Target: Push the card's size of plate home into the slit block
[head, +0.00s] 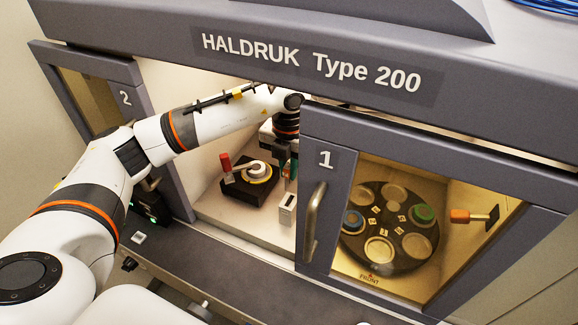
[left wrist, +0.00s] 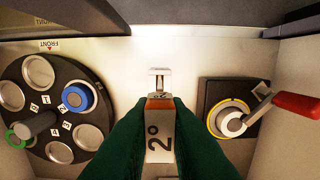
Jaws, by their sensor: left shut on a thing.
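My left gripper (head: 290,168) is inside the cabinet, behind the open gap left of door 1. In the left wrist view its green fingers (left wrist: 159,125) are shut on a plate (left wrist: 160,140) marked "2°", grey with an orange band. A small white slit block (head: 287,208) stands on the cabinet floor just in front of and below the gripper. It also shows in the left wrist view (left wrist: 159,73), just beyond the plate's end. I cannot tell whether the plate touches it or enters its slit. No card is readable. My right gripper is out of view.
A black base with a round dial and red-handled lever (head: 250,182) stands left of the block. Door 1 (head: 328,200) with its handle is close on the right. A dark carousel (head: 390,262) with round pockets lies behind its window. Door 2 (head: 125,95) stands open.

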